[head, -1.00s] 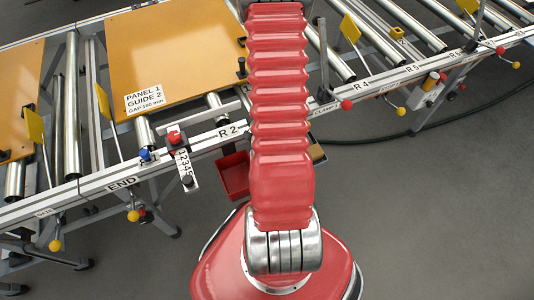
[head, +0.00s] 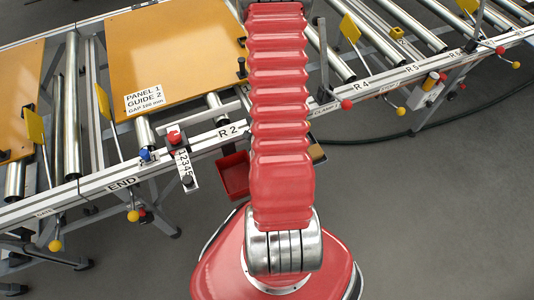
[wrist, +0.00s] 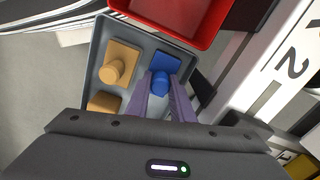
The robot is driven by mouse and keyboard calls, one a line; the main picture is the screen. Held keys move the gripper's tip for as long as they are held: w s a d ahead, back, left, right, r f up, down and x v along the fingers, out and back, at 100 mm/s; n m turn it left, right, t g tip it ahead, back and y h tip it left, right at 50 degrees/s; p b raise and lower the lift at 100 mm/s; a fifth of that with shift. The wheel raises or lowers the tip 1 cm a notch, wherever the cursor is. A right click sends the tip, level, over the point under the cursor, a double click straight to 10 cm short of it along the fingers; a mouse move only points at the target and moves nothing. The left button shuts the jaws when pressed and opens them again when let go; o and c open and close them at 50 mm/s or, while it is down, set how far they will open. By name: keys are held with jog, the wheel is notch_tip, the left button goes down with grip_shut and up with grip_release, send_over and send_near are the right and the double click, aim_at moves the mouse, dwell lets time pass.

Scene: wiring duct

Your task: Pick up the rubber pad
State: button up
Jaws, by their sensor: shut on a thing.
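A blue pad (wrist: 166,65) with a round blue knob sits in a grey tray (wrist: 92,75) in the wrist view. My gripper (wrist: 162,93) has its two purple-grey fingers on either side of this knob and is shut on it. A tan pad (wrist: 118,58) with a round knob lies to the left in the same tray. Another tan block (wrist: 104,103) is below it, partly hidden by my gripper body. The pictures do not show which material each pad is.
A red bin (wrist: 178,12) adjoins the tray; it also shows in the head view (head: 233,178). A white rail (wrist: 275,72) runs close on the right. The roller conveyor frame carries large orange panels (head: 170,50), flags and knobs. Grey floor lies open at the right.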

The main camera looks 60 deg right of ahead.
jog(key=shift+r, duration=0.1)
grip_shut()
jog(key=shift+r, duration=4.9)
jog(key=shift+o, duration=2.1)
grip_release()
grip_shut()
